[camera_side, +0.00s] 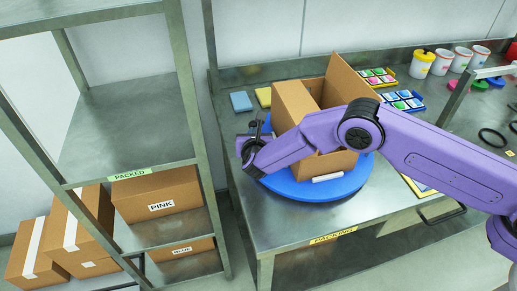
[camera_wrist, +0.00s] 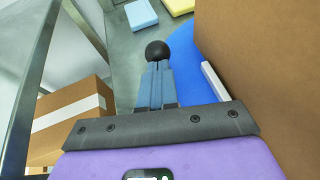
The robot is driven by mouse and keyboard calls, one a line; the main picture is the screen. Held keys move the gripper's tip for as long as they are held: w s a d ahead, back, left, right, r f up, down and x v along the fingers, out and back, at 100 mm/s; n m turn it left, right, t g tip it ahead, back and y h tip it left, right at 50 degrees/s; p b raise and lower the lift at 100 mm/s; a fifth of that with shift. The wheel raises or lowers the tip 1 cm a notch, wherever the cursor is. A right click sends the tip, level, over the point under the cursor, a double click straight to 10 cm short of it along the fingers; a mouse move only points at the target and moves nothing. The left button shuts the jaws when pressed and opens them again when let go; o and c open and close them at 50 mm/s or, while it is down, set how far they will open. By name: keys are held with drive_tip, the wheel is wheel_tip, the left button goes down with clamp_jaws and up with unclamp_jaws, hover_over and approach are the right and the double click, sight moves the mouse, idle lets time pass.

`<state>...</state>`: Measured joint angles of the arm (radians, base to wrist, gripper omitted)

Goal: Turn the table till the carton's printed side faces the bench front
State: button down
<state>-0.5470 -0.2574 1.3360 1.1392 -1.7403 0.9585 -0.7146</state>
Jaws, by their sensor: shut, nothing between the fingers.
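The carton (camera_side: 340,80) stands open-topped, flaps up, on the round blue turntable (camera_side: 310,190). Its plain brown side fills the right of the wrist view (camera_wrist: 260,60), where the blue disc (camera_wrist: 195,75) also shows. I see no print on the visible carton faces; my arm hides part of them. My gripper (camera_side: 250,142) is at the turntable's left edge. In the wrist view its fingers (camera_wrist: 157,68) are shut and empty, with a black ball knob (camera_wrist: 157,49) at their tips; I cannot tell whether they touch it. A white bar (camera_side: 327,178) lies at the disc's front.
A shelf rack (camera_side: 125,120) with labelled cartons stands close on the left. Blue (camera_side: 241,101) and yellow (camera_side: 263,97) blocks lie behind the turntable. Trays (camera_side: 403,101) and white tubs (camera_side: 442,62) stand at the back right. Bare bench shows at the front left.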

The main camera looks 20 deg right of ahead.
sight(256, 125)
drive_tip(key=shift+w+d, duration=0.3)
drive_tip(key=shift+w, duration=0.45)
drive_tip(key=shift+w+d, duration=0.35)
drive_tip(key=shift+w, duration=0.4)
drive_tip(key=shift+w+d, duration=0.3)
drive_tip(key=shift+w, duration=0.45)
drive_tip(key=shift+w+d+m+g+h, duration=0.3)
drive_tip(key=shift+w+d+m+h, duration=0.35)
drive_tip(key=shift+w+m+h, duration=0.3)
drive_tip(key=shift+d, duration=0.1)
